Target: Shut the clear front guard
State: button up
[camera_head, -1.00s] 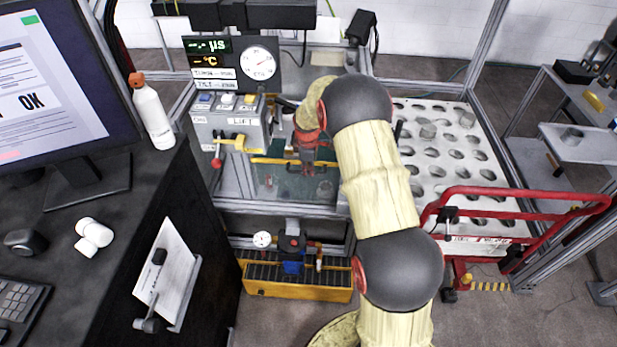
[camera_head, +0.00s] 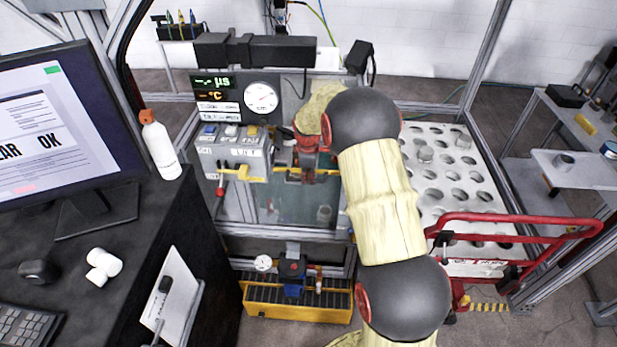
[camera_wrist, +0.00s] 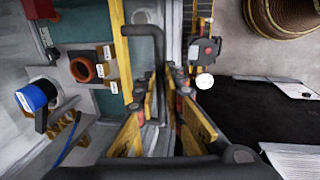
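The clear front guard (camera_head: 290,207) shows as a see-through, greenish panel on the front of the framed test cell. A yellow strip (camera_head: 265,172) runs along its top edge, also seen upright in the wrist view (camera_wrist: 124,55). In the wrist view, a dark bent handle (camera_wrist: 147,31) stands out from this strip. My gripper (camera_head: 303,175) is at the strip and handle. Its two fingers (camera_wrist: 168,88) reach up on both sides of the handle's long bar in the wrist view. I cannot tell whether they clamp the bar. My arm hides the guard's right end.
A grey control box (camera_head: 228,150) with buttons stands left of my gripper. A yellow tray with pump parts (camera_head: 297,310) sits below the guard. A white perforated plate (camera_head: 450,180) and red rail (camera_head: 530,218) lie right. The black desk (camera_head: 150,225) is left.

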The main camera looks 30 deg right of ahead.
jog(key=shift+o, duration=1.1)
jog(key=shift+r, duration=0.4)
jog(key=shift+o, duration=1.2)
jog(key=shift+f, duration=0.15)
notch_tip(320, 180, up, 12)
jog(key=s+a, duration=0.1)
jog(key=shift+s+a, duration=0.15)
jog(key=shift+s, duration=0.25)
jog(key=shift+f, duration=0.15)
